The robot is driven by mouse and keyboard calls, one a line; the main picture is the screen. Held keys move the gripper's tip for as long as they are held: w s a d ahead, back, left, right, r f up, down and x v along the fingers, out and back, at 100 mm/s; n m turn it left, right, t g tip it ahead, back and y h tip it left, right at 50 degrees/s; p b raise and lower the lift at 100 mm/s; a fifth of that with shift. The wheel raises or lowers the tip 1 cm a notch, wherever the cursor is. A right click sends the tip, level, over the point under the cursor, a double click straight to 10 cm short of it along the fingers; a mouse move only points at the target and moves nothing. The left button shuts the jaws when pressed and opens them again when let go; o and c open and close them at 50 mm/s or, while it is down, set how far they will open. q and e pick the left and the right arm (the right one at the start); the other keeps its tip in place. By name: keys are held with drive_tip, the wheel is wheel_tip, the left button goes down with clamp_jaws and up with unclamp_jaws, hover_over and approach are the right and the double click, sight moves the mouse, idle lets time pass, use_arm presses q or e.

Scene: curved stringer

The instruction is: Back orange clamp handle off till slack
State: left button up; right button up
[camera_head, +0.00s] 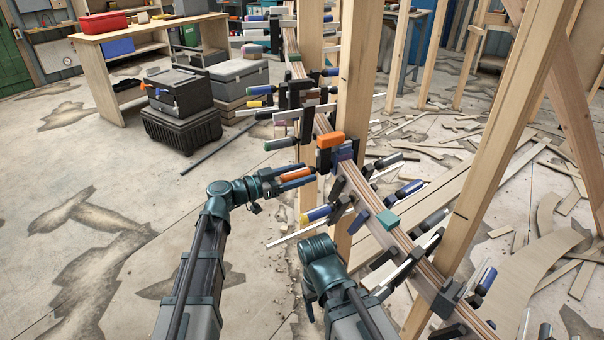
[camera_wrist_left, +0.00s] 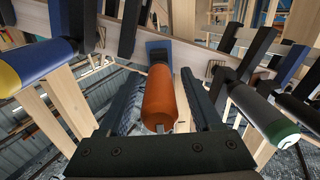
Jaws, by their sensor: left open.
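The orange clamp handle (camera_head: 296,174) sticks out to the left of the curved stringer (camera_head: 403,243) in the head view. In the left wrist view the orange handle (camera_wrist_left: 159,98) points toward the camera. My left gripper (camera_head: 290,177) is open, with one finger on each side of the handle; the wrist view shows its fingers (camera_wrist_left: 160,105) with the handle between them. I cannot tell whether either finger touches it. An orange clamp part (camera_head: 330,139) sits on the stringer just above. My right arm shows at the bottom centre, but its fingers are hidden.
A blue and yellow handle (camera_head: 317,213) is close below, and a green-ended handle (camera_head: 281,143) close above. Wooden posts (camera_head: 352,95) stand beside the stringer. Black cases (camera_head: 181,125) stand on the floor at left. The floor at lower left is clear.

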use_arm(q)
drive_tip(key=shift+w+d, duration=0.1)
drive_tip(key=shift+d, duration=0.1)
clamp_jaws()
idle(0.3)
